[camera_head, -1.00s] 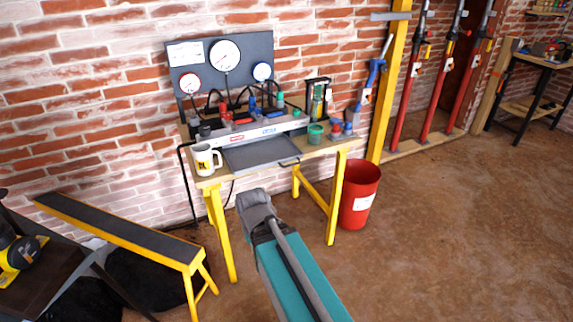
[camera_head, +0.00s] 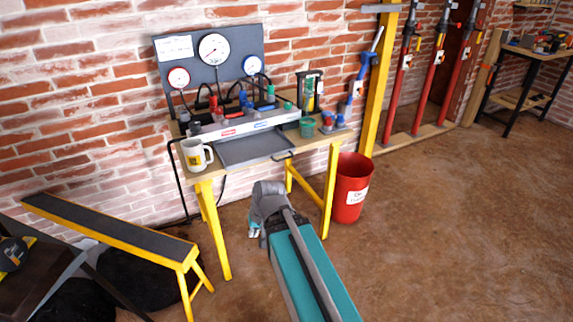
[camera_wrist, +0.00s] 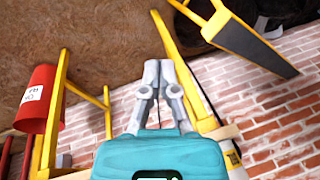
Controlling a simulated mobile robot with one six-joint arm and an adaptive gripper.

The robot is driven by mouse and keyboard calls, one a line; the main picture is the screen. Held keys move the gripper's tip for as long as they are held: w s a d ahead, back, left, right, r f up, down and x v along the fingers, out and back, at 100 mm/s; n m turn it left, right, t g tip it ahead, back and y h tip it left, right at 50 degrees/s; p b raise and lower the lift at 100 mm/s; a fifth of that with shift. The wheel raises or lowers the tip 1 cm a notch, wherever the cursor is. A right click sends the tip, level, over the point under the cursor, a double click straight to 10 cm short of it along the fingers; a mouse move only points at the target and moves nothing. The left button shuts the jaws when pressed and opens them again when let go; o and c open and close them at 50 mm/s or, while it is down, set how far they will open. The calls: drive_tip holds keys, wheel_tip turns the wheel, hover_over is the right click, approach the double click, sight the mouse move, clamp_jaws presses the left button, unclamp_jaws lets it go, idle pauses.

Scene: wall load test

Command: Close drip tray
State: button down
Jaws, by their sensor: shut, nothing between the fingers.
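The drip tray (camera_head: 250,148) is a shallow grey tray in the workbench, under the long grey manifold. It is pulled out past the bench's front edge, with a dark handle (camera_head: 283,156) at its front right. My gripper (camera_head: 253,231) is below and in front of the tray, apart from it, beside the bench's legs. In the wrist view my gripper (camera_wrist: 159,66) has its fingers together, with nothing held. The tray cannot be made out in the wrist view.
A white mug (camera_head: 196,155) stands on the bench left of the tray. A red bin (camera_head: 351,188) is by the right leg. A low yellow-framed ramp (camera_head: 110,229) is at left. The floor at right is clear.

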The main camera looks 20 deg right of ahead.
drive_tip(key=w+d+r+m+t+b, duration=0.2)
drive_tip(key=w+d+r+m+t, duration=0.2)
drive_tip(key=d, duration=0.7)
drive_tip(key=w+d+r+m+t+h+b, duration=0.1)
drive_tip(key=w+d+r+m+t+b, duration=0.2)
drive_tip(key=d+m+t, duration=0.6)
drive_tip(key=shift+w+d+r+m+h, duration=0.3)
drive_tip(key=shift+w+d+r+m, duration=0.3)
drive_tip(key=shift+d+m, duration=0.6)
drive_tip(key=shift+w, duration=0.1)
drive_tip(key=b+x, duration=0.3)
drive_tip(key=x, duration=1)
drive_tip(key=shift+w, duration=0.4)
